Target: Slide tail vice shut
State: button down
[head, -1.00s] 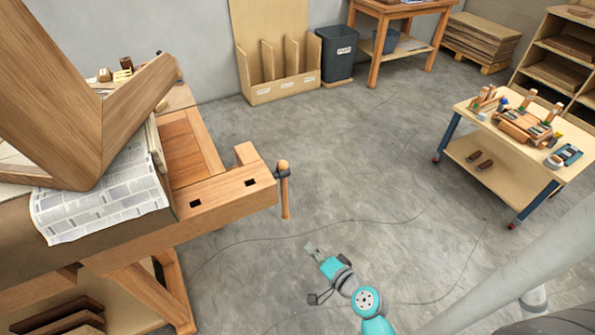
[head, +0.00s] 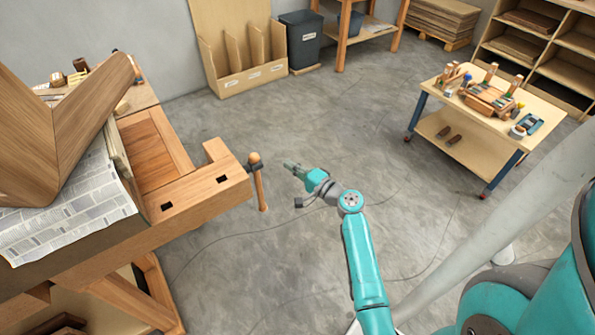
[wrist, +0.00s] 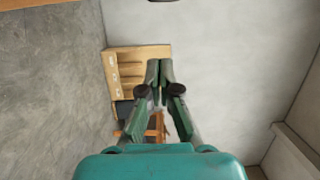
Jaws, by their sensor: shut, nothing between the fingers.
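The tail vice (head: 205,193) is at the right end of the wooden workbench in the head view. Its block is drawn out, with a gap between it and the bench. Its handle (head: 259,187) hangs upright at the outer end. My gripper (head: 290,167) is to the right of the handle, apart from it and empty. In the wrist view my gripper (wrist: 159,66) shows with its fingertips together. The vice is not visible in the wrist view.
A large bent wooden piece (head: 60,135) and newspaper (head: 75,215) lie on the bench. A cart (head: 455,110) with tools stands at the right. A plywood rack (head: 240,85) and a dark bin (head: 302,45) stand by the back wall.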

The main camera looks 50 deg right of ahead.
jog(key=w+a, duration=0.3)
jog(key=w, duration=0.2)
jog(key=shift+w+a, duration=0.4)
jog(key=w+a, duration=0.1)
jog(key=a, duration=0.5)
jog(key=shift+w, duration=0.35)
